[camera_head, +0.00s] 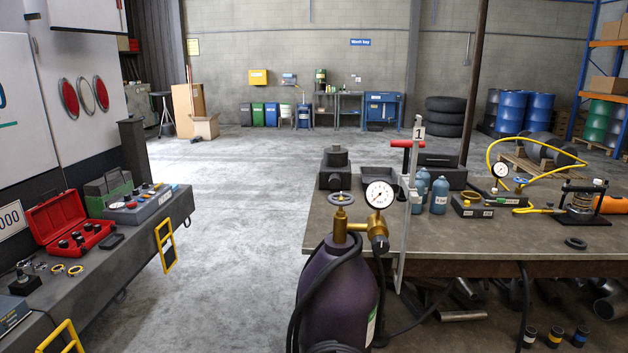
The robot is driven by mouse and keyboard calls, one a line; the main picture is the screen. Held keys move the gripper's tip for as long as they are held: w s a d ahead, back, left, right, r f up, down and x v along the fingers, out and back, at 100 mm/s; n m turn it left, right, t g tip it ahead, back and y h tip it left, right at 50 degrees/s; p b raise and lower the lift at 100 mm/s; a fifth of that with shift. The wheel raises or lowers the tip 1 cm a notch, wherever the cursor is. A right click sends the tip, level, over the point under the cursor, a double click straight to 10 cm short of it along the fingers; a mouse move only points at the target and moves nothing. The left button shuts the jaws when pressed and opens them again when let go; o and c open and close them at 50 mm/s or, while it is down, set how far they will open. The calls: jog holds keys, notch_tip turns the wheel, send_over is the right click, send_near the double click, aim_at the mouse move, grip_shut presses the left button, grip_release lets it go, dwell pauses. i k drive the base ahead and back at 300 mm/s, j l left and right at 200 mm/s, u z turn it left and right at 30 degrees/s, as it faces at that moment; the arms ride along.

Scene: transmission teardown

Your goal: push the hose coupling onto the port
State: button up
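A yellow hose (575,152) loops over the right side of the workbench (440,241). One stretch comes down near a dark box with a round white gauge (500,170). Another yellow stretch with a thicker end (531,210) lies on the bench top, beside the spring fixture (583,203). The coupling and the port are too small to tell apart for certain; a small dark block with a yellow ring (471,197) sits left of that end. I cannot tell whether any coupling is seated. My gripper is not in view.
A purple gas cylinder (338,290) with a brass valve and gauge stands before the bench's left end. A grey upright post (408,200) rises at the front edge. Blue bottles (440,193) stand behind it. Open floor (240,220) lies left, beside a counter with a red toolbox (68,226).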

aim_at(552, 211)
jog(key=k+j, duration=0.1)
jog(key=k, duration=0.4)
jog(key=k+l, duration=0.1)
jog(key=l, duration=0.25)
jog(key=i+z, duration=0.2)
jog(key=i+l+z, duration=0.1)
jog(key=i+z, duration=0.15)
jog(key=z, duration=0.15)
jog(key=i+z, duration=0.3)
jog(key=z, duration=0.15)
jog(key=i+j+z, duration=0.15)
jog(key=z, duration=0.25)
jog(key=i+j, duration=0.3)
jog(key=i, duration=0.2)
jog(key=i+j+z, duration=0.15)
jog(key=i, duration=0.4)
jog(key=i+j, duration=0.45)
jog(key=i+z, duration=0.05)
